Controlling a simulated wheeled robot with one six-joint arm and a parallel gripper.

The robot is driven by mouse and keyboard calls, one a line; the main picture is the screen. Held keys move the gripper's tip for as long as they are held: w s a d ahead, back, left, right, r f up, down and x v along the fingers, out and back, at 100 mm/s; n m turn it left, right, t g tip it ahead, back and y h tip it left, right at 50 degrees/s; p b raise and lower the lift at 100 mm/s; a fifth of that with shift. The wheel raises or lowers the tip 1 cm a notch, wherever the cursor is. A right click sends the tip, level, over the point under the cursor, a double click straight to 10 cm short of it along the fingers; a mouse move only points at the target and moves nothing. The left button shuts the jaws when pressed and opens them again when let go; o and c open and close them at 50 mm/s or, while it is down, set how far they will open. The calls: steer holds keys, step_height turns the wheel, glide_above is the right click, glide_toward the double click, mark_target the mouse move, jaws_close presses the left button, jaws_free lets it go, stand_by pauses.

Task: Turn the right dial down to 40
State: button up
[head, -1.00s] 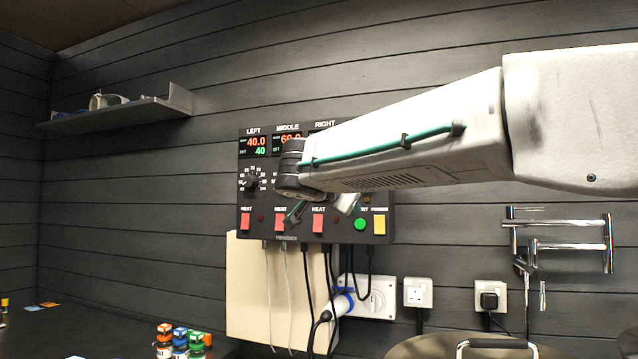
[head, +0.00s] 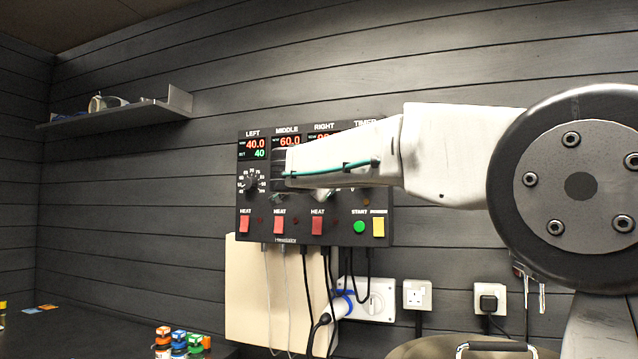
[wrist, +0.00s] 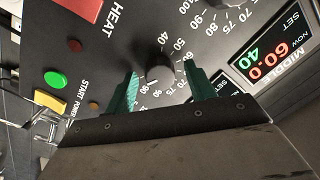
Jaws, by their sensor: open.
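The control panel (head: 262,222) hangs on the wall with LEFT, MIDDLE, RIGHT and TIMER columns. In the head view my arm covers the right dial and most of its display; a part of red digits shows, not surely legible. In the wrist view the black knob of the right dial (wrist: 158,68) sits between the two teal fingertips of my open gripper (wrist: 160,78), with a gap visible on each side. Its pointer is not clear. The knob's scale numbers show around it.
The middle display (wrist: 262,62) reads 60.0 over 40; the left display (head: 256,148) reads 40.0 over 40. The left dial (head: 251,182), red heat switches (head: 317,225), green start button (head: 359,227) and yellow switch (head: 378,227) are close by. Cables hang below.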

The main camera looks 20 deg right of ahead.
steer(key=shift+c, duration=0.3)
steer(key=c, duration=0.9)
